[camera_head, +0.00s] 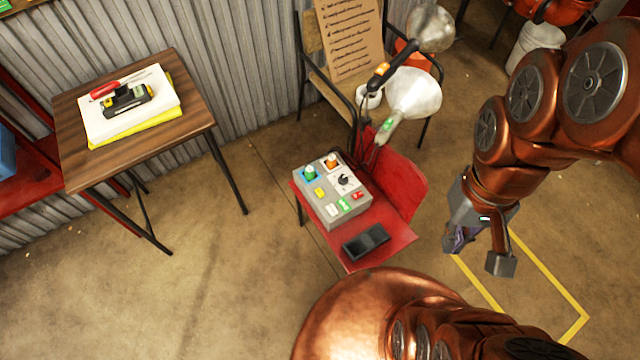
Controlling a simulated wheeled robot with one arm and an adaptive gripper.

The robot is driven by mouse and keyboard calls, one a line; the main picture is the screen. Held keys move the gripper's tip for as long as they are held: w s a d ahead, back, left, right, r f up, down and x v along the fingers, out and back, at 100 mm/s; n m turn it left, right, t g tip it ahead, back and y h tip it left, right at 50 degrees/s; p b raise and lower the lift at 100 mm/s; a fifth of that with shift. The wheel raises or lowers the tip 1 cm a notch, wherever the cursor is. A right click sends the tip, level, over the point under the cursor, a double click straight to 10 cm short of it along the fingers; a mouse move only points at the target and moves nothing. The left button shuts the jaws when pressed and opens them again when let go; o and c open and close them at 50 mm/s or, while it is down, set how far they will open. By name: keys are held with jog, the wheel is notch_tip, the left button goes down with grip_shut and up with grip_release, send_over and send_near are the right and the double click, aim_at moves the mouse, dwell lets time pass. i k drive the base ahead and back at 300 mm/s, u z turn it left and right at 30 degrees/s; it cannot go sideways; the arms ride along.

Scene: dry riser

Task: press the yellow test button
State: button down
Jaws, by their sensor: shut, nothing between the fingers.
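The box rests on a red chair seat (384,222) in the middle of the view. My gripper (481,253) hangs to the right of the chair, above the floor, well apart from the box. Nothing covers the button.
The box also carries a green knob (310,173), an orange one (332,160), a black dial (345,180) and coloured switches. A black phone-like item (366,242) lies beside it. The red chair back (400,180) rises behind. A wooden table (185,128) stands left.

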aim_at(319, 193)
jog(key=u, duration=0.3)
jog(key=k, duration=0.45)
jog(key=u, duration=1.05)
jog(key=k, duration=0.95)
jog(key=u, duration=0.2)
jog(key=i, duration=0.9)
jog(key=u, duration=0.35)
